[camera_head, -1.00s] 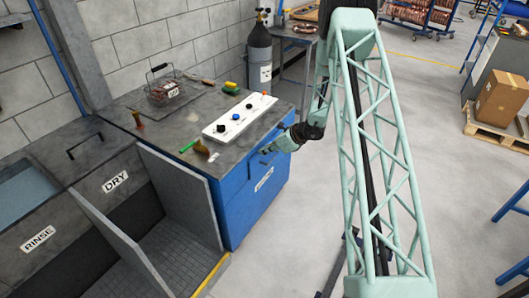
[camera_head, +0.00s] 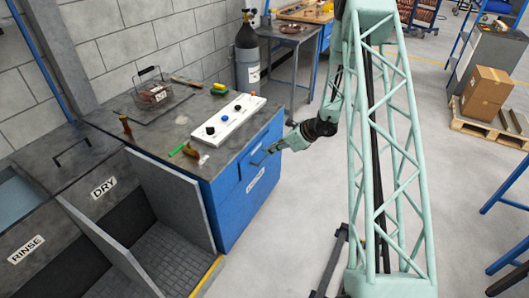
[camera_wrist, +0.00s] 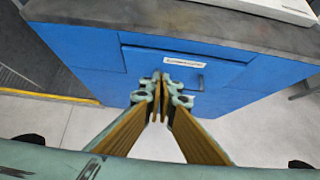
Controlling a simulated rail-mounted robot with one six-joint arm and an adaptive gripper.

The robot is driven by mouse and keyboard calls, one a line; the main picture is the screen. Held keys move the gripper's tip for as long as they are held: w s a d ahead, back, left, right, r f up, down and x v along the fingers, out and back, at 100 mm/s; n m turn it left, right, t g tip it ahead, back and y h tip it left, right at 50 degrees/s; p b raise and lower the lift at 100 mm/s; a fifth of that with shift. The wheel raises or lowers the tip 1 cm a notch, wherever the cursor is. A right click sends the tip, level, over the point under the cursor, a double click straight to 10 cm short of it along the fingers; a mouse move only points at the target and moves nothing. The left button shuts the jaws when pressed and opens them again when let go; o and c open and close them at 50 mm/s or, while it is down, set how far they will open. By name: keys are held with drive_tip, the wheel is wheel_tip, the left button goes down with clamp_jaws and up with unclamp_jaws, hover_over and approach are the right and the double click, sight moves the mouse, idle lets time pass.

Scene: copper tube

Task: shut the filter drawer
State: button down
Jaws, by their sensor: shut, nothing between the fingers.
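The filter drawer (camera_head: 250,172) is a blue front in the side of the blue cabinet under the grey bench. The drawer looks nearly flush, but I cannot tell whether a small gap remains. My gripper (camera_head: 268,150) is at the cabinet front, close to the drawer.
A white control panel (camera_head: 229,119) with knobs and a wire basket (camera_head: 153,90) are on the bench. The DRY and RINSE tanks lie to the left. A dark gas cylinder (camera_head: 247,55) stands behind. The floor right of the cabinet is clear.

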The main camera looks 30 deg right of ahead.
drive_tip(key=shift+v, duration=1.65)
drive_tip(key=c, duration=3.4)
unclamp_jaws()
